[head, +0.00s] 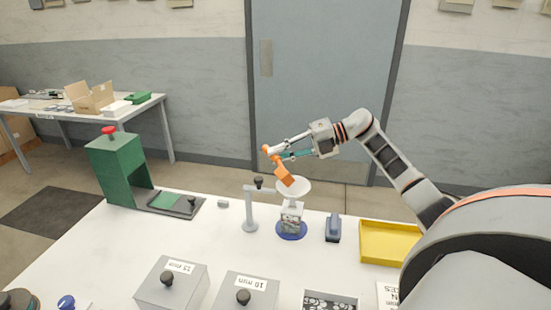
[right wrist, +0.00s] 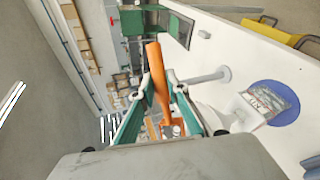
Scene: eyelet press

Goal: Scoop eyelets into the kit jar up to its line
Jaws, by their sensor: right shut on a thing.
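My right gripper (head: 279,154) is shut on the orange scoop (head: 284,174) and holds it above the table. The scoop is tilted, its box-shaped end just above and left of the white funnel (head: 294,187). The funnel sits over the kit jar (head: 291,217), which stands on a round blue base (head: 291,236). The scoop's handle (right wrist: 158,78) runs between the teal fingers in the right wrist view. The jar (right wrist: 268,100) shows there at right, with a printed label. The scoop's contents and the jar's fill level cannot be told. My left gripper is not in view.
A grey post (head: 250,212) with a black knob stands left of the jar. A blue tool (head: 333,228) and yellow tray (head: 390,259) lie right. A green press (head: 117,165) stands far left.

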